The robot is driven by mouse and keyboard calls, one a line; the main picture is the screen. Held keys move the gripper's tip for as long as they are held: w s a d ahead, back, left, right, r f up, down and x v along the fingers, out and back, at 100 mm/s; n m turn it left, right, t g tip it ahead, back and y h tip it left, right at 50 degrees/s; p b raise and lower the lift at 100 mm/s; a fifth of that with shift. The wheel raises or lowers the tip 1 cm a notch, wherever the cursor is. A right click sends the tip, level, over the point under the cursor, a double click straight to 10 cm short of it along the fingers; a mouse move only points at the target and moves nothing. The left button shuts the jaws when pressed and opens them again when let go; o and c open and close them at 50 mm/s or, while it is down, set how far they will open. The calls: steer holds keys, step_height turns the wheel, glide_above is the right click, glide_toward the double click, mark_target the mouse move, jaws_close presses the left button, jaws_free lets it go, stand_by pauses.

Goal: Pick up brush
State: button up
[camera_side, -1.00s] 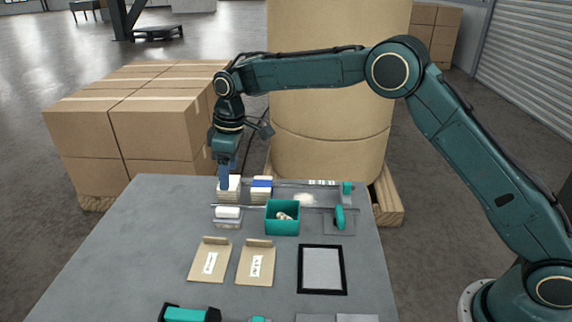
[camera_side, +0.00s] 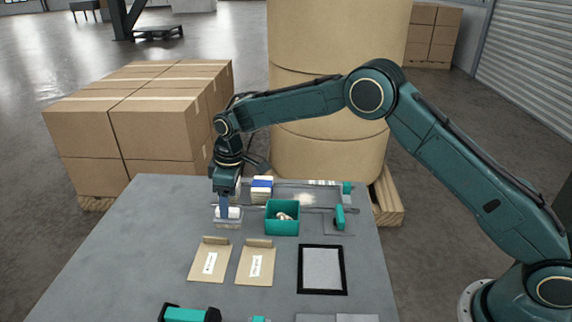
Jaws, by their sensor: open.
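No object is plainly recognisable as the brush at this size. My gripper (camera_side: 224,214) points down over the back left of the table, open, at a small white block (camera_side: 235,212) on a clear-looking holder (camera_side: 228,224). The fingers overlap the block in this view, and I cannot tell whether they touch it. A small upright teal piece (camera_side: 340,217) stands on a grey pad to the right; I cannot tell what it is.
A teal bin (camera_side: 283,230) with small pale items stands just right of my gripper, beside a stack with a blue band (camera_side: 262,188). Two brown envelopes (camera_side: 209,262) (camera_side: 256,265) and a black-framed panel (camera_side: 322,270) lie in front. The table's (camera_side: 110,255) left side is clear.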

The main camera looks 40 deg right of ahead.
steer(key=shift+w+a+f, duration=0.1)
steer(key=shift+a+f, duration=0.05)
steer(key=shift+f, duration=1.15)
steer(key=shift+w+a+f, duration=0.1)
steer(key=shift+a+f, duration=0.05)
steer(key=shift+f, duration=1.15)
steer(key=c, duration=1.1)
steer(key=shift+r, duration=0.2)
step_height(320, 180, up, 20)
steer(key=shift+f, duration=0.15)
